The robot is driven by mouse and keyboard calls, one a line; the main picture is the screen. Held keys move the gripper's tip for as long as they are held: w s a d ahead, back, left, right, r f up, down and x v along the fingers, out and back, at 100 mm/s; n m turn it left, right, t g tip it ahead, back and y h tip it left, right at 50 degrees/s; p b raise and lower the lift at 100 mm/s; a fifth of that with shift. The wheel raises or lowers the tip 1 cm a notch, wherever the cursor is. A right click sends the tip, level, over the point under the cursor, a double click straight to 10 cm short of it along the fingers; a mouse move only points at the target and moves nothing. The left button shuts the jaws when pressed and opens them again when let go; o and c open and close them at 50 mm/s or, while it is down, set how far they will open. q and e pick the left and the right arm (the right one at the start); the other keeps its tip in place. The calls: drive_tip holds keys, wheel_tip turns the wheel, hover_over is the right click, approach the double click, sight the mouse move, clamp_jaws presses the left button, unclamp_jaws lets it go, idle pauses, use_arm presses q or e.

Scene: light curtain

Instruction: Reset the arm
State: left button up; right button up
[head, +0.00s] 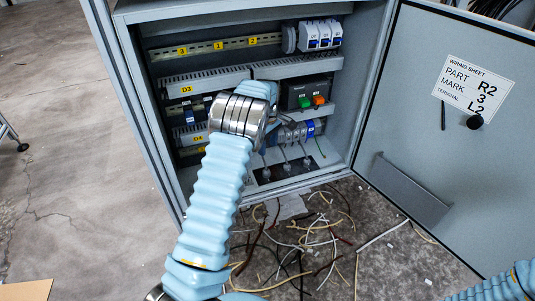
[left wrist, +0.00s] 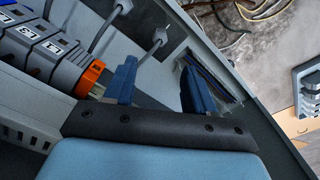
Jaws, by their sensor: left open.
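My left arm (head: 215,190) reaches up from the bottom of the head view into the open grey cabinet (head: 350,165). Its silver wrist joint (head: 238,115) is in front of the middle rows of parts. In the head view I cannot make out the fingertips clearly. In the left wrist view my left gripper (left wrist: 160,85) shows two dark blue fingers set apart, with nothing held between them. Grey blocks (left wrist: 45,45) and an orange part (left wrist: 90,78) lie to the left of the fingers. My right gripper is not in view; only a piece of my right arm (head: 495,288) shows.
The cabinet door (head: 440,120) stands open at the right, with a wiring sheet (head: 474,88). A top rail (head: 218,46) carries numbered yellow tags and breakers (head: 320,35). Loose wires (head: 300,235) litter the floor below. Bare floor (head: 80,200) lies at the left.

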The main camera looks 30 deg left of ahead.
use_arm(q)
drive_tip(key=shift+r, duration=0.6)
drive_tip(key=s+d+f+m+h+p, duration=0.2)
drive_tip(key=s+d+f+m+p, duration=0.45)
drive_tip(key=s+d+f, duration=0.75)
drive_tip(key=s+d+r+m+h+p, duration=0.1)
drive_tip(key=s+d+m+h, duration=0.1)
drive_tip(key=s+d+m, duration=0.5)
drive_tip(key=s+d, duration=0.5)
drive_tip(key=s, duration=0.5)
drive_tip(key=shift+d+r+m+t+p, duration=0.2)
drive_tip(key=shift+m+t+p, duration=0.15)
drive_tip(key=shift+t+p, duration=0.05)
